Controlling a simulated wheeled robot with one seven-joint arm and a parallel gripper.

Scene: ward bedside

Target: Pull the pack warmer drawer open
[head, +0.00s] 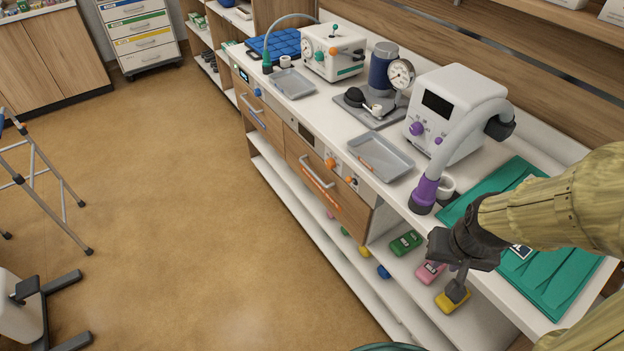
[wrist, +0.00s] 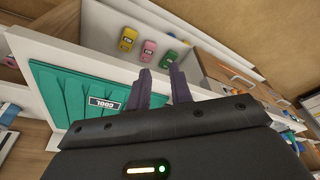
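Two wood-fronted drawers sit under the white counter in the head view. The nearer drawer (head: 345,211) has a pale bar handle (head: 318,171), orange lettering too small to read, and orange knobs above. The farther drawer (head: 270,122) has its own bar handle (head: 251,107) and a blue knob above. Both look shut; which is the pack warmer I cannot read. My gripper (head: 456,291) is beyond the near drawer's right end, over the counter's front edge, clear of the handles. In the wrist view, my gripper (wrist: 160,88) has its fingers apart and empty; the near drawer (wrist: 222,72) is at right.
A green pack (head: 550,270) lies on the counter near my arm. A grey tray (head: 381,155), a white machine with a hose (head: 452,103) and a gauge stand (head: 400,76) stand above the drawers. Small coloured items line the lower shelf (head: 335,280).

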